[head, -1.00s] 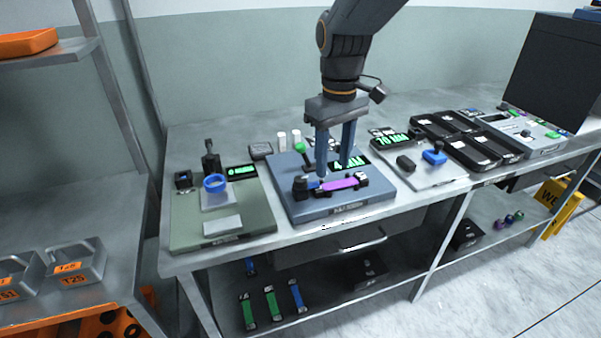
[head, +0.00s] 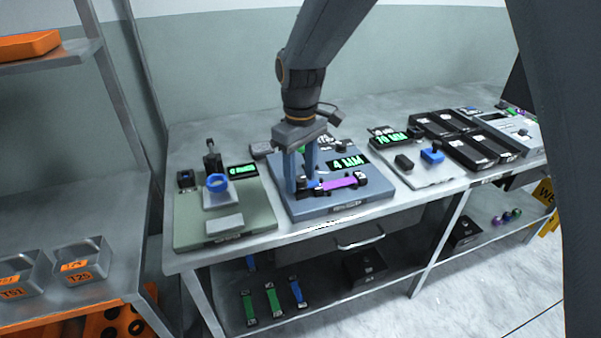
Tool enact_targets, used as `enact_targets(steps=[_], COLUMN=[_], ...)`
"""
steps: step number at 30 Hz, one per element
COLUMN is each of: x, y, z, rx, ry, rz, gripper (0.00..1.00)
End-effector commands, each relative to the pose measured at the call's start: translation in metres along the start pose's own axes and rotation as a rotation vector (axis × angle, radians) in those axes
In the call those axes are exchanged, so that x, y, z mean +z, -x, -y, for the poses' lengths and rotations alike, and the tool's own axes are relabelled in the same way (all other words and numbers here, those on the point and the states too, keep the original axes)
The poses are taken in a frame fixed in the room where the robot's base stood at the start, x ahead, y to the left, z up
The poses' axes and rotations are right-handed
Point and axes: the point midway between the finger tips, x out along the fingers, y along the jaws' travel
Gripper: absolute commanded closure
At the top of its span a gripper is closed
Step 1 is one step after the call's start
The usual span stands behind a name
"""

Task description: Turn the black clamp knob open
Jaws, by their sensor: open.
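The blue-grey station plate (head: 345,206) lies on the bench and carries a purple strip (head: 340,183) with black parts at both ends. A small black knob-like part (head: 301,187) sits at the strip's left end, beside a small blue piece; I take it to be the clamp knob. Another black part (head: 361,178) is at the right end. My gripper (head: 301,184) points down over the left end, fingers apart, one on each side of the black part as seen here. Contact cannot be told. The fingers partly hide the knob and the green-topped part behind.
A grey plate (head: 440,178) with a blue block and black trays (head: 480,155) is to the right. A display reading 4 (head: 347,161) stands behind the strip.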

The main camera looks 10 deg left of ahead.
Motion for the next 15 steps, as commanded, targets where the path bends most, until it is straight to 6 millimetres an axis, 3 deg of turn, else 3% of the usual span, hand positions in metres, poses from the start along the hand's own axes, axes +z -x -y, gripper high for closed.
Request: enact_targets(steps=[5, 12, 15], x=[0.0001, 0.0002, 0.0002], y=[-0.0001, 0.0001, 0.0002], z=[-0.0001, 0.0000, 0.0000], rx=[0.000, 0.000, 0.000], ry=[0.000, 0.000, 0.000], rz=[0.000, 0.000, 0.000], gripper=[0.57, 0.95, 0.98])
